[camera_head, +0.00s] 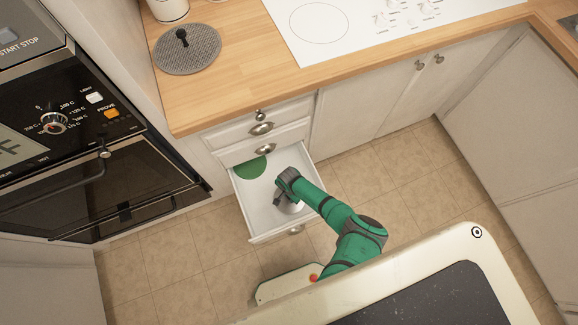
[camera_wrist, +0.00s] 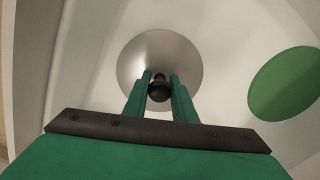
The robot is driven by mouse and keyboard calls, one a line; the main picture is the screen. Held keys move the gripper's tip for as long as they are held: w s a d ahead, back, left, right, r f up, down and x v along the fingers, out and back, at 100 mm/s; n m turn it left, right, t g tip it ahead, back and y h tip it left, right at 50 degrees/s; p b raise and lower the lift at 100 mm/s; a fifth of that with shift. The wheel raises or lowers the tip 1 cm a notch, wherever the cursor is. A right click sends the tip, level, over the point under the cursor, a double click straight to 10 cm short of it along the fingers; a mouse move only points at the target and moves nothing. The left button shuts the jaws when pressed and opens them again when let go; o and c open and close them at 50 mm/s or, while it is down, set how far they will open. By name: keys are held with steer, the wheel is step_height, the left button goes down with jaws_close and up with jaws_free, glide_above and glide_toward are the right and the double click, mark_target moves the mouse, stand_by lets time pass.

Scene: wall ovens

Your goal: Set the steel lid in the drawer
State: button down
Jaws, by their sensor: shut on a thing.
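The steel lid (camera_wrist: 160,55) is a round, shiny metal disc with a dark knob (camera_wrist: 160,90). My gripper (camera_wrist: 160,88) is shut on this knob, with one green finger on each side. In the head view my gripper (camera_head: 285,203) reaches down inside the open drawer (camera_head: 240,203), and a small part of the lid (camera_head: 293,208) shows beneath it. The drawer is white. The lid is over or on the drawer floor; I cannot tell whether it touches. A flat green disc (camera_head: 251,168) lies at the drawer's back left, and it also shows in the wrist view (camera_wrist: 285,83).
A grey round mesh cover (camera_head: 188,55) with a black knob lies on the wooden counter (camera_head: 235,85), near a white hob (camera_head: 345,25). An oven (camera_head: 110,190) stands at left. Shut drawers (camera_head: 262,115) are above the open one. Tiled floor (camera_head: 390,170) is clear at right.

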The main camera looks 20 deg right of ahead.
steer(key=shift+w+f, duration=0.1)
steer(key=shift+f, duration=0.15)
steer(key=c, duration=1.5)
jaws_free()
steer(key=shift+o, duration=0.2)
step_height(320, 180, up, 11)
steer(key=shift+d+r, duration=0.1)
steer(key=shift+r, duration=0.55)
